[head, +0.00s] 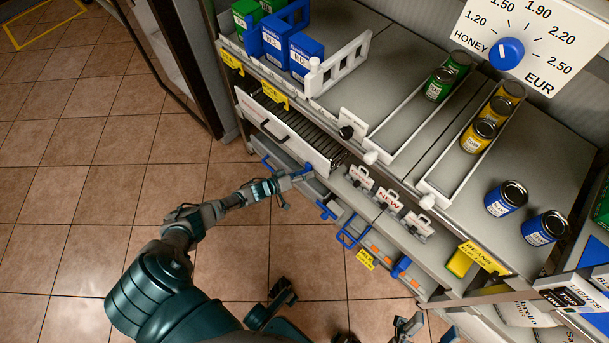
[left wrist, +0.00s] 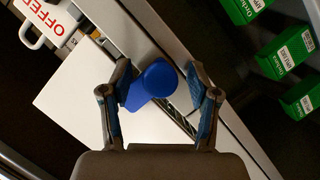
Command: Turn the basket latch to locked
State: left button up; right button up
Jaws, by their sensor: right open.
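A round blue knob with a short blue lever, apparently the latch (left wrist: 157,79), shows at the edge of a white panel in the left wrist view. My left gripper (left wrist: 158,85) is open, with one finger on each side of the knob; I cannot tell whether either finger touches it. In the head view my left gripper (head: 291,180) is low at the front of the shelf unit, beside the lower basket fronts. There the latch is hard to tell from the blue fingertips. My right gripper (head: 407,327) is open and partly visible at the bottom edge.
A wire drawer with a white front (head: 290,133) juts out above my left gripper. Blue handles (head: 350,237) stick out to its right. Cans (head: 478,136) and blue boxes (head: 304,55) stand on the shelf above. Tiled floor (head: 100,150) is clear at left.

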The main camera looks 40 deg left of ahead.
pick_arm(q)
jog(key=shift+s+a+f, duration=0.1)
jog(key=shift+a+f, duration=0.05)
jog(key=shift+s+a, duration=0.1)
jog(key=shift+s, duration=0.15)
jog(key=v, duration=1.1)
jog(key=shift+s, duration=0.15)
